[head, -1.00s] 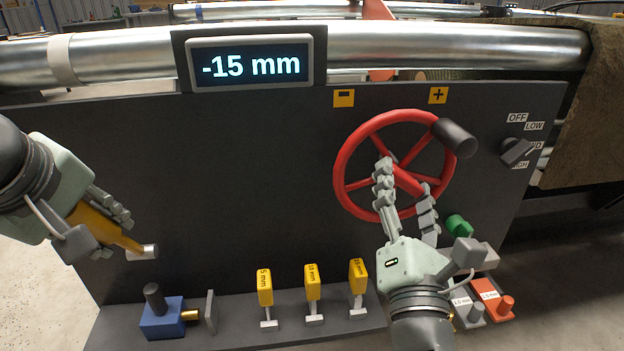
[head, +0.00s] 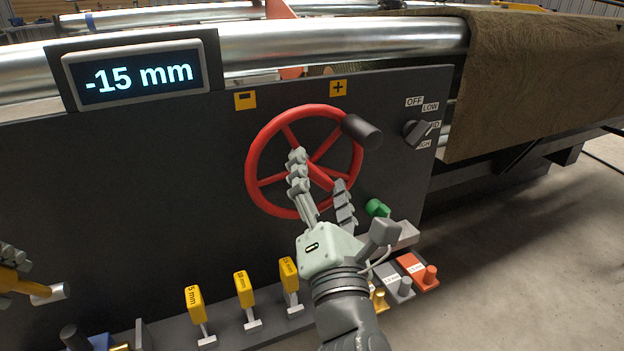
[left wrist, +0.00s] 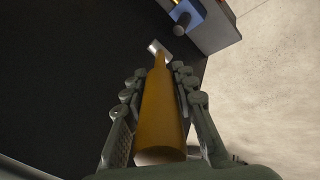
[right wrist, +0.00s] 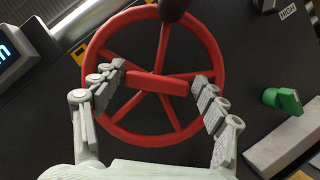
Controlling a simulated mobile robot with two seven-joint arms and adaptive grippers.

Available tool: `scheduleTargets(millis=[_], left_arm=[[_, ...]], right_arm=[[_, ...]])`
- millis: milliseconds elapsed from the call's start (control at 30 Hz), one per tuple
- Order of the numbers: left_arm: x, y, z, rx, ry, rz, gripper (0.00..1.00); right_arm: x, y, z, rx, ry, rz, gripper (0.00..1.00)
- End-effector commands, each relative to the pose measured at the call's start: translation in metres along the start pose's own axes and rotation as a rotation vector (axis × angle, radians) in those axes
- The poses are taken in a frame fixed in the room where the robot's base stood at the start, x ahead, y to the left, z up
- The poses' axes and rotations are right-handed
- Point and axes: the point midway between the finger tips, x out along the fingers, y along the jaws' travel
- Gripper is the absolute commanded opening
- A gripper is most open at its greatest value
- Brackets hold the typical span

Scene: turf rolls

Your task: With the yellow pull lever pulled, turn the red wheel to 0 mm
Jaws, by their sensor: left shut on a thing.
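The red wheel (head: 303,160) is on the dark panel, its black knob (head: 362,132) at the upper right. The display (head: 138,77) reads -15 mm. My right gripper (head: 318,172) is in front of the wheel's hub. In the right wrist view its fingers (right wrist: 158,76) stand spread on either side of the red hub bar (right wrist: 158,83); firm contact is not clear. The yellow pull lever (left wrist: 160,112) lies between the fingers of my left gripper (left wrist: 155,82), which is shut on it. In the head view that gripper (head: 12,270) is cut off at the left edge.
Minus (head: 245,101) and plus (head: 338,88) labels sit above the wheel. A speed knob (head: 417,132) is to its right and a green knob (head: 377,208) below. Several yellow mm tags (head: 195,303) stand along the lower ledge. A turf roll (head: 550,75) is at the right.

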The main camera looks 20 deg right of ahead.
Motion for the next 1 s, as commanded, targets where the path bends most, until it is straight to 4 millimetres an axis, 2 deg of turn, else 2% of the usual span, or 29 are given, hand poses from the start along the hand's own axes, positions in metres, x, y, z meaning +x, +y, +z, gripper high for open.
scheduleTargets(millis=[33,333,467,567,1000], left_arm=[[0.002,-0.002,0.005,0.008,-0.013,-0.004,0.00],[0.002,-0.001,0.006,0.010,-0.016,-0.001,0.00],[0.002,-0.001,0.006,0.010,-0.016,0.000,0.00],[0.002,-0.001,0.007,0.010,-0.017,0.000,0.00],[0.001,-0.001,0.007,0.011,-0.017,0.001,0.00]], right_arm=[[0.000,0.000,-0.001,0.000,0.002,0.001,0.83],[-0.001,0.000,-0.003,-0.001,0.006,0.003,0.83],[-0.009,-0.001,-0.004,-0.001,0.008,0.001,0.83],[-0.022,-0.001,-0.004,-0.002,0.009,-0.001,0.83],[-0.103,0.000,-0.004,-0.004,0.012,0.004,0.83]])
